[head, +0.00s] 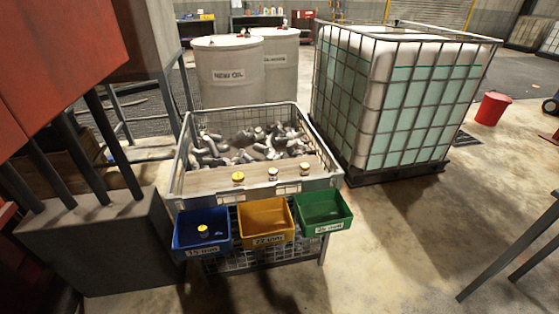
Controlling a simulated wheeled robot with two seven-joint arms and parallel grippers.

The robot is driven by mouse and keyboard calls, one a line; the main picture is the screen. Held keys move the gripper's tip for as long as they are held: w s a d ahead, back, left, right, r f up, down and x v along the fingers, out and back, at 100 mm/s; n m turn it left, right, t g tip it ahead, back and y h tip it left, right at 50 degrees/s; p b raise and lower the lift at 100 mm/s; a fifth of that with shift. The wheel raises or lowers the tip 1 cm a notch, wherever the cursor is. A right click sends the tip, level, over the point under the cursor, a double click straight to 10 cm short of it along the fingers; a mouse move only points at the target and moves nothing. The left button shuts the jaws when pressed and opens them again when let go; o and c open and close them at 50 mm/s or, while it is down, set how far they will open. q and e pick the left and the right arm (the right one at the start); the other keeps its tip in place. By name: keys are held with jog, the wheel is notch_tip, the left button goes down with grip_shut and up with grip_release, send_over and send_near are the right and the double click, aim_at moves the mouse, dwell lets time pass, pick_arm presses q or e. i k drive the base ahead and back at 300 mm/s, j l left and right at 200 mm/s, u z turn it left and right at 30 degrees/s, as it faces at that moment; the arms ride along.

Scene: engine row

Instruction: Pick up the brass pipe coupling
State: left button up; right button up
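Three small round fittings stand in a row on a pale board (212,184) along the front of a grey mesh crate (179,168). The left one (238,177) is bright yellow. The middle one (272,174) and the right one (305,168) are paler, brass to cream. Another yellow fitting (203,229) lies in the blue bin (185,243), beside something small and dark. They are too small for me to tell which is the brass pipe coupling. Neither of my grippers is in view.
An empty yellow bin (266,219) and green bin (323,209) hang beside the blue one. Grey metal parts (255,142) fill the crate behind the board. A caged tank (405,100) stands right, white drums (228,75) behind. Floor at front right is mostly clear.

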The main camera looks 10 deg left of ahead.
aim_at(273, 172)
jog(key=i+j, duration=0.2)
jog(key=i, duration=0.25)
jog(key=i+j+u, duration=0.15)
jog(key=i, duration=0.3)
